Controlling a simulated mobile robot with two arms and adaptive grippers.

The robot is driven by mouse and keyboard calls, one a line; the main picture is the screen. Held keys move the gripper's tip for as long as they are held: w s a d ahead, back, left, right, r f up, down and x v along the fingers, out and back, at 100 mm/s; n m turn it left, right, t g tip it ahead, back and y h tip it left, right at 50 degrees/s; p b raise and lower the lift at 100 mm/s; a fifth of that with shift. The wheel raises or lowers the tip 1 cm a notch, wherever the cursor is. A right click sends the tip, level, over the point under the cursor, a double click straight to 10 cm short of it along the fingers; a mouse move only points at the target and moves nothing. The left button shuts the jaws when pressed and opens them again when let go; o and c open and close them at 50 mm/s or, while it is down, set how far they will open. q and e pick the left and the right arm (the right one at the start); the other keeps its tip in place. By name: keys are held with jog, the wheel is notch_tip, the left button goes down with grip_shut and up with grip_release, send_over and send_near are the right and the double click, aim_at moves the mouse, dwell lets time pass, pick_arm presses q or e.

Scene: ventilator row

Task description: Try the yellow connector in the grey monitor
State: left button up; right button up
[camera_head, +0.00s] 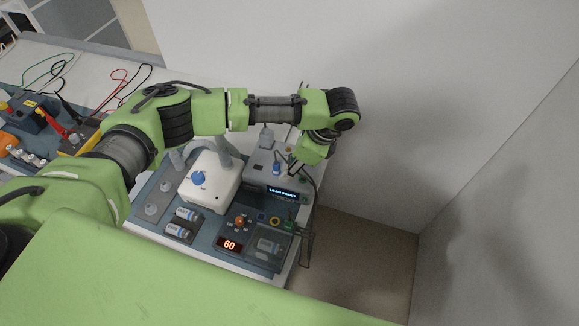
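The grey monitor (258,176) stands on the blue-grey mat at the right end of the table; its blue-lit display (284,194) appears to read "LEAD FAULT". My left arm reaches across from the left, and its gripper (294,168) points down over the monitor's right part. Its fingers are small and partly hidden by the wrist, so I cannot tell their opening or what they hold. A blue connector (276,169) is at the monitor's top, left of the gripper. A small yellow-orange round piece (274,221) is in front of the monitor; I cannot tell whether it is the yellow connector. My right gripper is out of view.
A white box with a blue knob (198,179) stands left of the monitor. In front are a red "60" display (229,244), a clear-lidded box (268,246) and blue-white cylinders (184,214). A dark cable hangs beside the monitor's right side. Walls close off the back and right.

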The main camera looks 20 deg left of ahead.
pick_arm(q)
jog(key=v, duration=1.1)
jog(key=shift+r, duration=0.1)
